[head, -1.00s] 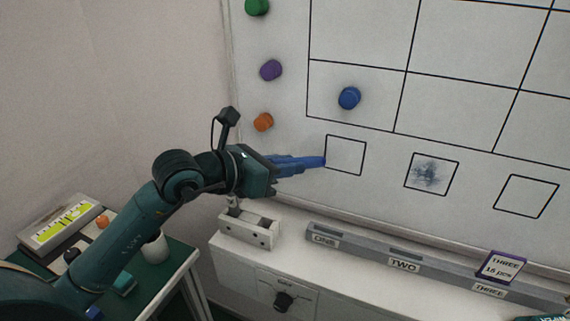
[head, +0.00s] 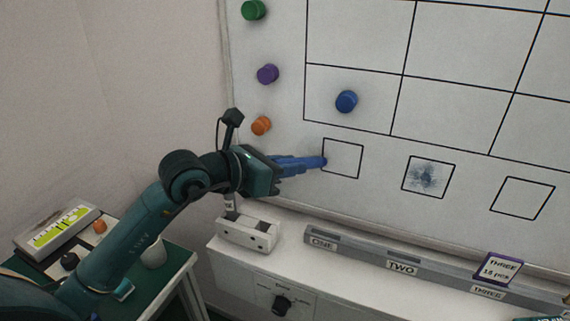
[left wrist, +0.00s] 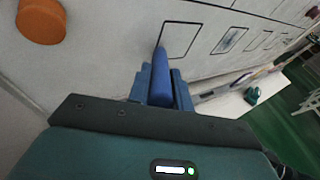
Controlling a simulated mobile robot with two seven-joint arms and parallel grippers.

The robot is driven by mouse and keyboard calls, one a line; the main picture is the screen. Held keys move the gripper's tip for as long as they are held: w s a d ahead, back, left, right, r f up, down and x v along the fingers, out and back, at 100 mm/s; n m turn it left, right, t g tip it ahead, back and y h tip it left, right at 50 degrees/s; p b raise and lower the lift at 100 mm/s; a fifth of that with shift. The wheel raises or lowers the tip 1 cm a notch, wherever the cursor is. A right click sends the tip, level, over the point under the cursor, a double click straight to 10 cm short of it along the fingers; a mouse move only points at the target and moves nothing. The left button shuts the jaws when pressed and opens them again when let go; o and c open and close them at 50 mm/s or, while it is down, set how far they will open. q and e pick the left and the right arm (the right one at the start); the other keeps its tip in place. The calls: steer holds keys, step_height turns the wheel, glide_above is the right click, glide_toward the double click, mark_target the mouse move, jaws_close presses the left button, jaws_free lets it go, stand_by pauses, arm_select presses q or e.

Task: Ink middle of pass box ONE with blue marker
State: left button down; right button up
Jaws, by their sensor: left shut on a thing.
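My left gripper (head: 284,166) is shut on the blue marker (head: 317,162), which points right toward the whiteboard. The marker also shows between the blue fingers in the left wrist view (left wrist: 160,76). Its tip is at the left edge of the leftmost empty square, pass box ONE (head: 342,159); I cannot tell whether it touches the board. That box looks blank inside, also in the left wrist view (left wrist: 180,39). The middle box (head: 427,177) holds a smudgy dark blue mark. The right box (head: 522,198) is blank. My right gripper is not in view.
Green (head: 253,10), purple (head: 268,74), orange (head: 261,126) and blue (head: 346,101) magnets sit on the board. A grey rail labelled ONE, TWO, THREE (head: 365,253) runs below, with a purple-edged card (head: 499,269). A white holder (head: 247,234) stands below my gripper. A green side table (head: 178,262) is at lower left.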

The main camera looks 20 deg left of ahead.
arm_select(q)
steer(key=shift+d, duration=3.45)
steer(key=shift+a+r+b, duration=0.25)
steer(key=shift+a+b, duration=0.05)
steer(key=shift+a, duration=1.5)
steer(key=shift+a+r+b, duration=0.2)
steer(key=shift+a+b, duration=0.1)
steer(key=shift+a, duration=1.5)
steer(key=shift+a+r, duration=0.1)
steer(key=shift+r, duration=0.05)
steer(key=shift+r+p, duration=0.35)
steer(key=shift+r, duration=0.1)
steer(key=d, duration=0.7)
steer(key=shift+s+d+p, duration=0.15)
steer(key=shift+d+p, duration=0.05)
steer(key=shift+p, duration=0.25)
steer(key=shift+s, duration=0.1)
steer(key=s+b, duration=0.1)
steer(key=s, duration=0.4)
steer(key=shift+s+a, duration=0.15)
steer(key=shift+s, duration=0.25)
